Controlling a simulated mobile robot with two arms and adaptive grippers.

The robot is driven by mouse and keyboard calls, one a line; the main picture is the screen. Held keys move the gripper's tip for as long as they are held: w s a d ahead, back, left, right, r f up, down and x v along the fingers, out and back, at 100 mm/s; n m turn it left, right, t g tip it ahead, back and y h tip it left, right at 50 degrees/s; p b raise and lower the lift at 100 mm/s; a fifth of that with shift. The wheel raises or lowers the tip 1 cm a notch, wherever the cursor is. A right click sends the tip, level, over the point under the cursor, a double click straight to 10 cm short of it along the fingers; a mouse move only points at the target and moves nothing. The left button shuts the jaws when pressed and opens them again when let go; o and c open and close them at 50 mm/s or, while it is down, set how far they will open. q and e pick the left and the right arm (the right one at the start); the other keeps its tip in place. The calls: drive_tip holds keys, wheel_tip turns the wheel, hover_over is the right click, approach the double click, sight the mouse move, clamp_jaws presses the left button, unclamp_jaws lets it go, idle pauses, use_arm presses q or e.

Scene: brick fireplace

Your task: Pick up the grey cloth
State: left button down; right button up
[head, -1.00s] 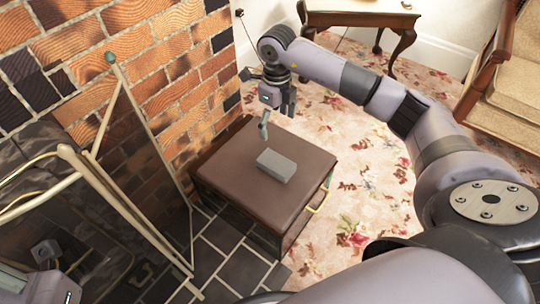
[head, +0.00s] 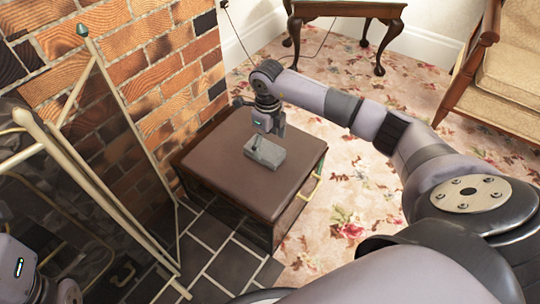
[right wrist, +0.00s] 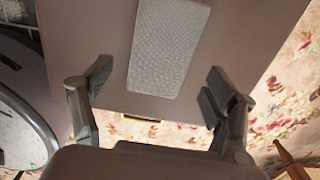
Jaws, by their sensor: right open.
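The grey cloth (head: 272,156) is a flat, light grey, block-shaped bundle on the brown top of a low box (head: 225,160). My right gripper (head: 258,144) is right over the cloth, at its far edge in the head view, with its fingers pointing down. In the right wrist view the fingers (right wrist: 157,84) are spread apart and empty. The cloth (right wrist: 168,45) lies ahead of them, between their lines, with textured weave visible. I cannot tell whether a fingertip touches it. Part of my left arm (head: 20,266) shows at the bottom left; its fingers cannot be made out.
A brick fireplace wall (head: 170,80) stands behind and left of the box. A gold-framed fire screen (head: 110,150) is at the left. A wooden armchair (head: 500,80) and a small table (head: 345,10) stand beyond. Floral carpet (head: 350,215) lies right of the box.

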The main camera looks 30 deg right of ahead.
sight(267, 150)
wheel_tip(267, 150, down, 3)
drive_tip(key=shift+w+a+b, duration=0.15)
drive_tip(key=shift+b, duration=0.4)
drive_tip(key=shift+w, duration=0.1)
drive_tip(key=shift+a+r, duration=0.1)
drive_tip(key=shift+c, duration=0.8)
drive_tip(key=c, duration=1.1)
